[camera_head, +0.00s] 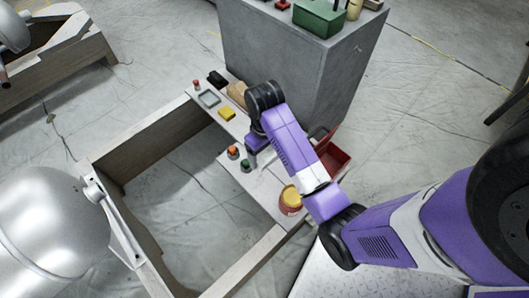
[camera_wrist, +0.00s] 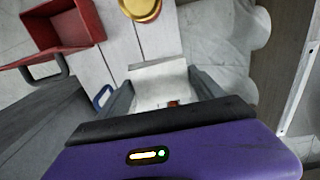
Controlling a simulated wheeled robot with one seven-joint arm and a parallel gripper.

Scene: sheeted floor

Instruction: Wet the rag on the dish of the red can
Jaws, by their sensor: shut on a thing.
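My gripper (camera_head: 262,150) is over the plank ledge. In the wrist view its fingers (camera_wrist: 160,88) are shut on a white rag (camera_wrist: 158,80), which spreads between and past the fingertips. In the head view my wrist hides most of the rag. The red can (camera_head: 287,209) stands upright near the ledge's near right end, with a round yellow brass dish (camera_head: 291,196) on top. The dish (camera_wrist: 141,8) also shows at the top edge of the wrist view. The rag is apart from the dish.
An open red box (camera_head: 335,161) stands right of my gripper. Orange-topped (camera_head: 233,152) and green-topped (camera_head: 246,165) containers stand left of it. A yellow block (camera_head: 227,113), grey tray (camera_head: 209,98) and tan block (camera_head: 237,92) lie farther along. A grey cabinet (camera_head: 290,65) rises behind.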

